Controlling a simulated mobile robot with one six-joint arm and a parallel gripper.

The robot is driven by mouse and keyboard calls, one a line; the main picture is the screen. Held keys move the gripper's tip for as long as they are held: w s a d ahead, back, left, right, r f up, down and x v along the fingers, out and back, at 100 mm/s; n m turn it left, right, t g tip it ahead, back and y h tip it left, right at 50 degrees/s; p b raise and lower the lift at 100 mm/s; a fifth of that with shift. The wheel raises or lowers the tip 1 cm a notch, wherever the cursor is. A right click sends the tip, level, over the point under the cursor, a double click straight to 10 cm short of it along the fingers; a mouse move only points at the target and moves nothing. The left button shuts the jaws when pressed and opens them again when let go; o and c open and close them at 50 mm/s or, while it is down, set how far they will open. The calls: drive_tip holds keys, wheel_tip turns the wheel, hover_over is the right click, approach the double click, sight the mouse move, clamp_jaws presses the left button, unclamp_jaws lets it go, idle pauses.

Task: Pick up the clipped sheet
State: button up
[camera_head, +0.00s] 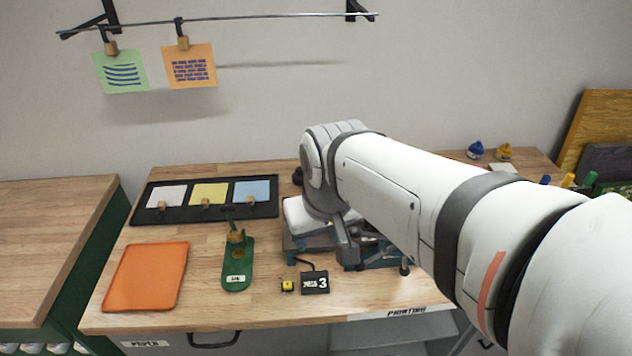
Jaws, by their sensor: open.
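Two clipped sheets hang from a rail on the wall: a green one (122,72) with dark wavy lines and an orange one (190,68) with dark writing. Each has a wooden clip at its top. A white sheet (166,194), a yellow sheet (209,193) and a blue sheet (252,190) lie in a black tray (148,216), each with a small wooden clip at its front edge. My gripper (350,246) is open, low over the table at a blue-grey device with a white top (298,215). My arm hides much of that device; I cannot tell whether a sheet is between the fingers.
An orange mat (146,277) and a green stand (237,270) with a wooden clip are at the table's left front. A black block marked 3 (315,282) and a small yellow thing (287,286) lie near the front edge. Blue and yellow items (475,150) stand at the back right.

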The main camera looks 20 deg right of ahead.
drive_tip(key=w+d+f+m+g+b, duration=0.1)
drive_tip(key=w+d+f+b, duration=0.1)
drive_tip(key=w+d, duration=0.2)
drive_tip(key=w+d+f+m+g+b, duration=0.1)
drive_tip(key=w+d+f+b, duration=0.1)
drive_tip(key=w, duration=0.5)
drive_tip(key=w+d+f+g+b, duration=0.1)
drive_tip(key=w+d+f+b, duration=0.2)
drive_tip(key=w+d, duration=0.3)
drive_tip(key=shift+w+d+f+m, duration=0.3)
drive_tip(key=shift+d+f+m, duration=0.1)
drive_tip(key=shift+f, duration=0.25)
drive_tip(key=shift+w+d+f, duration=0.15)
drive_tip(key=shift+d+f, duration=0.05)
drive_tip(key=shift+f, duration=0.4)
wheel_tip(320, 180, down, 7)
drive_tip(key=shift+w+d+r+p, duration=0.1)
drive_tip(key=shift+w+d+p, duration=0.05)
drive_tip(key=shift+p, duration=0.3)
drive_tip(key=shift+c, duration=0.4)
clamp_jaws()
